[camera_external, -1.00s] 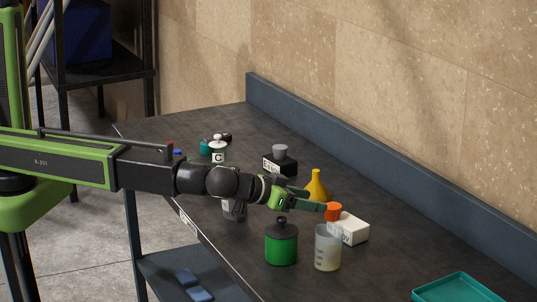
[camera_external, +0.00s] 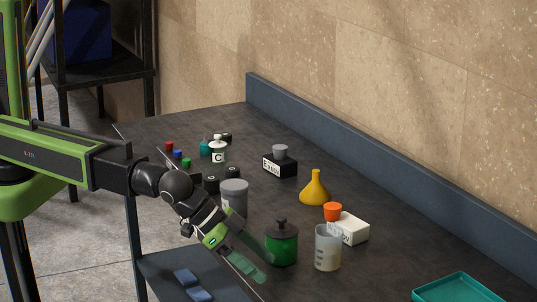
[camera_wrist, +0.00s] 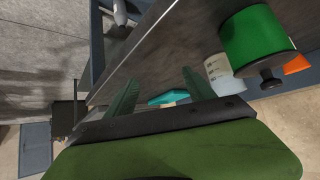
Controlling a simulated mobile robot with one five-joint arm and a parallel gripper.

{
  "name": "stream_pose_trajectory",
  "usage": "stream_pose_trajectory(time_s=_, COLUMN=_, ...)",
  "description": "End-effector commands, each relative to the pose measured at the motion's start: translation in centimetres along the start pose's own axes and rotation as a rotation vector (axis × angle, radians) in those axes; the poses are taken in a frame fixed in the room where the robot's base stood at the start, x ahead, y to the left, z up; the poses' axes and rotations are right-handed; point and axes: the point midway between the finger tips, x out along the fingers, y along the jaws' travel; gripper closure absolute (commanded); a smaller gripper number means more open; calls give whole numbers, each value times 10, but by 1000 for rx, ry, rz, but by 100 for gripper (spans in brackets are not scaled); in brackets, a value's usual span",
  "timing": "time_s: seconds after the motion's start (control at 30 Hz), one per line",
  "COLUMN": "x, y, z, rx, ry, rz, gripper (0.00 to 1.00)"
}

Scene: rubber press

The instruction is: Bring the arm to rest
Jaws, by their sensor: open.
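My gripper (camera_external: 252,263) is at the front edge of the dark table (camera_external: 400,262), left of and in front of a green jar with a black knobbed lid (camera_external: 282,244). Its green fingers point down and to the right. They are apart and hold nothing. In the wrist view my gripper (camera_wrist: 155,95) shows two separate green fingers with the table edge between and beyond them. The green jar (camera_wrist: 257,38) lies to the right there, apart from the fingers.
A grey canister (camera_external: 234,196) stands just behind my wrist. Left of the front edge is open space above a lower shelf.

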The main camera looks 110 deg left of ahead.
Motion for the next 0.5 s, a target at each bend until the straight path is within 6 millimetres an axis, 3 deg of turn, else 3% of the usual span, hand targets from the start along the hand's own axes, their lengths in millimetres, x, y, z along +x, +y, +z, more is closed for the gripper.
stream_pose_trajectory(time_s=0.03, x=0, y=22, z=24, rx=32, ry=-45, rz=35, gripper=37)
stream_pose_trajectory(time_s=0.1, x=-6, y=49, z=52, rx=81, ry=-112, rz=86, gripper=37)
stream_pose_trajectory(time_s=0.3, x=-32, y=104, z=130, rx=219, ry=-305, rz=234, gripper=37)
stream_pose_trajectory(time_s=0.37, x=-43, y=104, z=156, rx=253, ry=-383, rz=269, gripper=37)
stream_pose_trajectory(time_s=0.4, x=-50, y=90, z=168, rx=261, ry=-437, rz=273, gripper=37)
stream_pose_trajectory(time_s=0.5, x=-60, y=40, z=182, rx=234, ry=-532, rz=233, gripper=37)
